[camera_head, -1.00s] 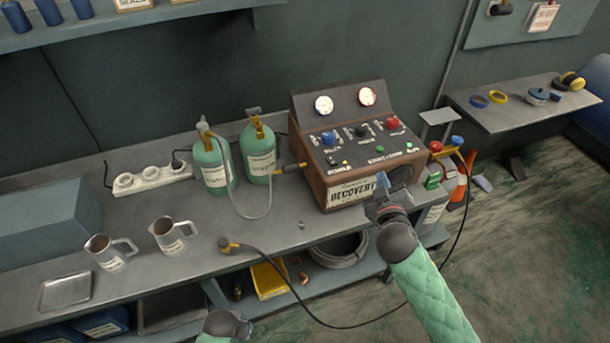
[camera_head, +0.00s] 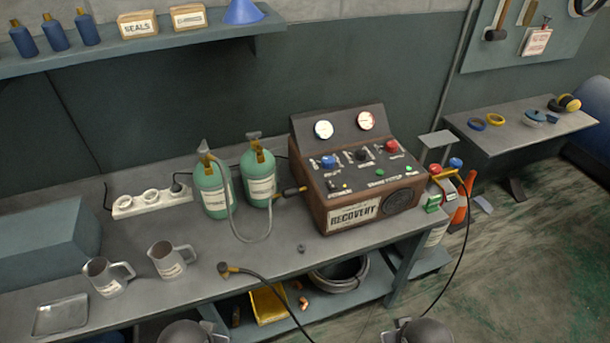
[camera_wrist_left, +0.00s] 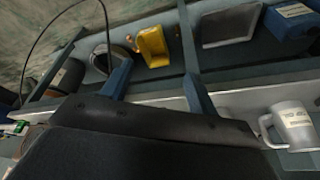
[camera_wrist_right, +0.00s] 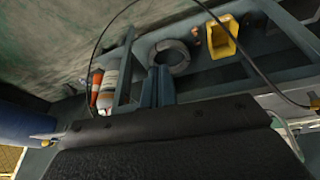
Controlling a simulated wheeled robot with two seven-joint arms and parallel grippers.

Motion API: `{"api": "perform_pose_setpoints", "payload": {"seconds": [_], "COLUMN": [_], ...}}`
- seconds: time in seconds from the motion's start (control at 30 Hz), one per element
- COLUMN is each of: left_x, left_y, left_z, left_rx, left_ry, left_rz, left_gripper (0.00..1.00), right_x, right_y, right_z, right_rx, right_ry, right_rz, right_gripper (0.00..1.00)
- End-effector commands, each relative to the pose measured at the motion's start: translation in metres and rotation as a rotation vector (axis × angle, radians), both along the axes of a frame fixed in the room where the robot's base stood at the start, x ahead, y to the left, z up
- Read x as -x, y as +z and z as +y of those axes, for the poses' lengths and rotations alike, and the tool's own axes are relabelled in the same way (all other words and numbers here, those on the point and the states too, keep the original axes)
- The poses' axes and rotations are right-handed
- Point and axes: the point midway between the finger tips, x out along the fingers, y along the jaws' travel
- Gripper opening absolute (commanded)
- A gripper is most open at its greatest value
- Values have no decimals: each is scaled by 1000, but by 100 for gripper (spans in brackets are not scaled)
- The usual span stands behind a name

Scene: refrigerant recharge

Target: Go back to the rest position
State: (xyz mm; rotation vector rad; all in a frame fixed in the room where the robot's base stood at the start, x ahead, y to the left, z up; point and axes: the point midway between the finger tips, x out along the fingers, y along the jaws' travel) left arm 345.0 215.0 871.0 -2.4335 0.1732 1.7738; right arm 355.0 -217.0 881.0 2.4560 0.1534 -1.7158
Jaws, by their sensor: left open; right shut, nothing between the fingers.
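My left gripper (camera_wrist_left: 158,88) shows at the bottom edge of the head view, low in front of the workbench. In the left wrist view its two blue fingers stand wide apart with nothing between them. My right gripper (camera_wrist_right: 157,86) is also at the bottom edge of the head view, right of the left one and mostly cut off. In the right wrist view its fingers are together and empty. Both grippers are apart from the recovery machine (camera_head: 352,213) and the cylinders on the bench.
The workbench (camera_head: 215,300) carries two green cylinders (camera_head: 213,190) (camera_head: 261,178), two metal mugs (camera_head: 107,279) (camera_head: 171,261) and a tray (camera_head: 61,315). A black hose (camera_head: 265,282) with a brass end loops off the bench front. A side table (camera_head: 520,135) stands at right.

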Motion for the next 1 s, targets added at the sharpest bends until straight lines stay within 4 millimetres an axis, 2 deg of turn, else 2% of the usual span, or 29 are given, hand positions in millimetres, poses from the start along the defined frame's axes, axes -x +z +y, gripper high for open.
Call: {"api": "perform_pose_setpoints", "payload": {"seconds": [0.1,0.37,0.57,0.77,0.87,1.0], "left_x": [3,-6,-14,-21,-23,-18], "left_y": [10,-30,-74,-139,-187,-273], "left_z": [1,-2,-5,-9,-12,-15], "left_rx": [0,1,4,7,8,11], "left_ry": [0,-1,-3,-6,-8,-11], "left_rz": [-3,10,23,42,56,81], "left_gripper": [59,59,59,59,59,59], "right_x": [15,4,-4,-11,-13,-8], "right_y": [-2,-41,-84,-149,-198,-284], "right_z": [2,4,7,11,14,18], "right_rx": [-19,-19,-21,-24,-25,-28], "right_ry": [-1,1,2,5,7,11], "right_rz": [46,53,64,83,98,123], "right_gripper": [0,0,0,0,0,0]}}
